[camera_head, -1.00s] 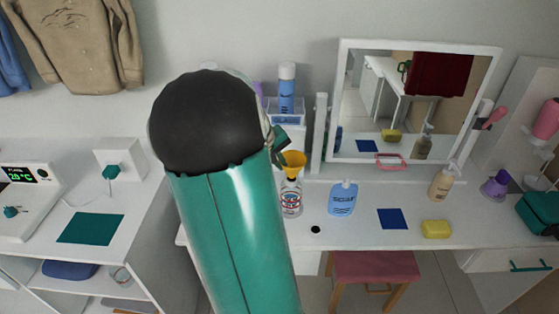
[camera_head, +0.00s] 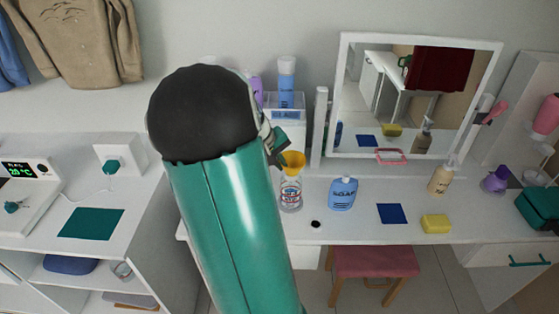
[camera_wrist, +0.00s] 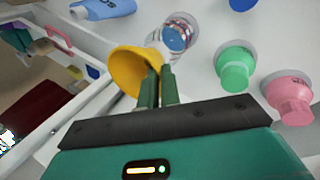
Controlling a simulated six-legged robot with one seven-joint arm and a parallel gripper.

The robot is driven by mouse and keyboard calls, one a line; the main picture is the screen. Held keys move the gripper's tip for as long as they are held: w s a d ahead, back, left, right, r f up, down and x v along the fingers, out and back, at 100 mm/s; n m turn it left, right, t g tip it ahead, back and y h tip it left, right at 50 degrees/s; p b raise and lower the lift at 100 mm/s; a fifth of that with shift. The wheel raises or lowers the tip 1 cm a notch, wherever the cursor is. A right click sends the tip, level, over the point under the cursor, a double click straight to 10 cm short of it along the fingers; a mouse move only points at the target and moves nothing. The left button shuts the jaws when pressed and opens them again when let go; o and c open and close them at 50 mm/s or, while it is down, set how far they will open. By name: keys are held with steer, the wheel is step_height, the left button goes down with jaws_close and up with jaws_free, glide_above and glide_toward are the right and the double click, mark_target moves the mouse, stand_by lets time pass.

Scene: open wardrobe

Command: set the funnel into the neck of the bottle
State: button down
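The yellow funnel (camera_head: 293,161) is above the clear bottle (camera_head: 291,195) with a red and blue label, in line with its neck. In the wrist view the funnel (camera_wrist: 127,72) is seen wide mouth first, and the bottle (camera_wrist: 178,35) is just beyond it. My gripper (camera_wrist: 158,78) has its two green fingers close together at the funnel's side, pinching it. In the head view my gripper (camera_head: 280,156) is at the funnel's left, partly behind my arm. Whether the spout is inside the neck is hidden.
A blue soap bottle (camera_head: 342,194) stands right of the bottle on the white table. A black disc (camera_head: 316,224), a blue square (camera_head: 392,214) and a yellow sponge (camera_head: 436,224) lie in front. A mirror (camera_head: 362,95) stands behind. Green (camera_wrist: 236,68) and pink (camera_wrist: 290,97) containers are nearby.

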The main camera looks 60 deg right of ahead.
steer(key=c, duration=1.5)
jaws_free()
steer(key=shift+c, duration=0.2)
steer(key=v, duration=1.3)
steer(key=shift+r, duration=0.35)
steer(key=shift+a, duration=0.1)
steer(key=w+a+r+n+t+y, duration=0.1)
steer(key=w+a+n+t, duration=0.2)
steer(key=a, duration=0.9)
steer(key=s+a+n+t+y, duration=0.1)
steer(key=s+a+t, duration=0.1)
steer(key=a, duration=1.2)
steer(key=s+a+n+t+y, duration=0.2)
steer(key=a+t, duration=0.1)
steer(key=a, duration=1.1)
steer(key=shift+s, duration=0.2)
